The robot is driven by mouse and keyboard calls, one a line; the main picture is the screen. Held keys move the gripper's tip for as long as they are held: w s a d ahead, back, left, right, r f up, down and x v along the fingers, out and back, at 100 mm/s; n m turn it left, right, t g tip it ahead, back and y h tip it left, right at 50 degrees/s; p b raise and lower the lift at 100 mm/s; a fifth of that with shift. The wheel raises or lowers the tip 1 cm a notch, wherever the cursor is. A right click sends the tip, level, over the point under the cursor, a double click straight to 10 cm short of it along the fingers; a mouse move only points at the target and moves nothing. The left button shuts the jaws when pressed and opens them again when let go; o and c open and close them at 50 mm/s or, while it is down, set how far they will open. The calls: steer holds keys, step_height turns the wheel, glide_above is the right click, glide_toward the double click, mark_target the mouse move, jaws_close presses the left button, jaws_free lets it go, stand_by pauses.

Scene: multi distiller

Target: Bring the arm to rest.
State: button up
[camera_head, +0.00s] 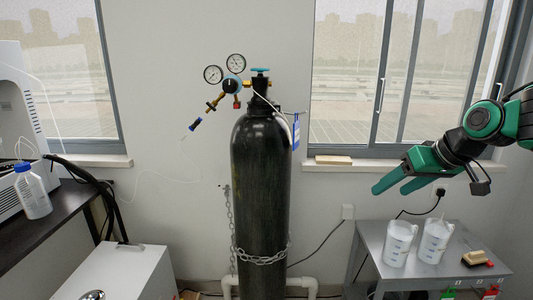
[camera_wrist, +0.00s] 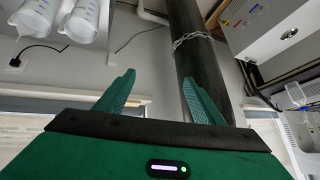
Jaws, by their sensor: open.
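My gripper (camera_head: 388,184) is open and empty, held in the air at the right of the head view. Its two green fingers point left, toward the tall dark gas cylinder (camera_head: 260,180), and stay apart from it. In the wrist view the fingers of my gripper (camera_wrist: 158,92) are spread apart with nothing between them. The cylinder also shows in the wrist view (camera_wrist: 188,22), behind the right finger.
A grey table (camera_head: 372,244) at the right holds two clear beakers (camera_head: 398,243) (camera_head: 435,240) below my gripper. A chain (camera_head: 262,257) wraps the cylinder, and gauges (camera_head: 213,74) top it. A bottle (camera_head: 32,190) stands on a dark bench at left.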

steer(key=s+d+f+m+g+h, duration=0.1)
steer(key=s+d+f+m+g, duration=0.1)
steer(key=s, duration=0.7)
steer(key=s+d+f+m+g+h, duration=0.1)
steer(key=s+d+f+m+g, duration=0.1)
steer(key=s+f, duration=0.4)
steer(key=s+d+f+m+g, duration=0.3)
steer(key=s+d+f+m, duration=0.1)
steer(key=s, duration=1)
steer(key=shift+d+f+h, duration=0.35)
steer(key=shift+d+h, duration=0.05)
steer(key=shift+d, duration=0.15)
steer(key=shift+s, duration=0.1)
steer(key=shift+w+f, duration=0.25)
steer(key=shift+w, duration=0.4)
